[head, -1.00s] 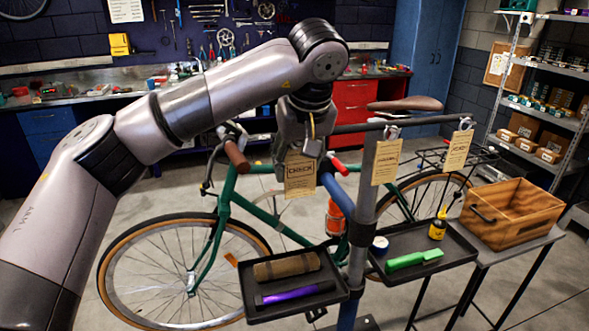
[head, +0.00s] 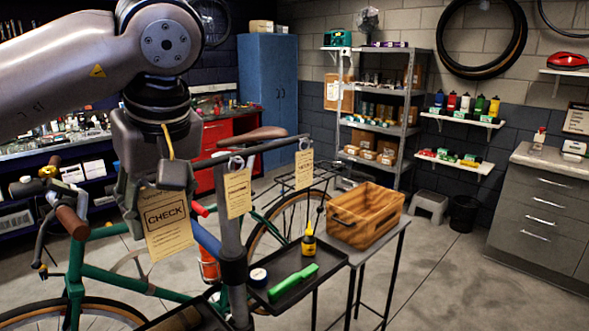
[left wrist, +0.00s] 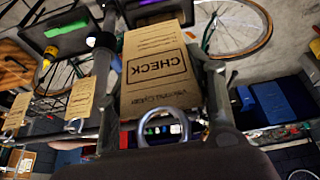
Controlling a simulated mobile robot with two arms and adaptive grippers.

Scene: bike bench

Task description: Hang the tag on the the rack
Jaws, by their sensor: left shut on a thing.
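My left gripper (head: 158,185) is shut on a tan tag marked CHECK (head: 167,224), which hangs below the fingers. In the left wrist view the CHECK tag (left wrist: 157,72) lies between the fingers, with its metal ring (left wrist: 166,128) near the palm. The rack is a grey post with a horizontal bar (head: 262,146). Two other tan tags hang from the bar, one near the post (head: 238,192) and one near its right end (head: 304,168). The held tag is left of the post and apart from the bar. My right gripper is not in view.
A wooden crate (head: 366,215) stands on a small table behind. The green bicycle (head: 110,273) is behind the stand. Floor at right is open.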

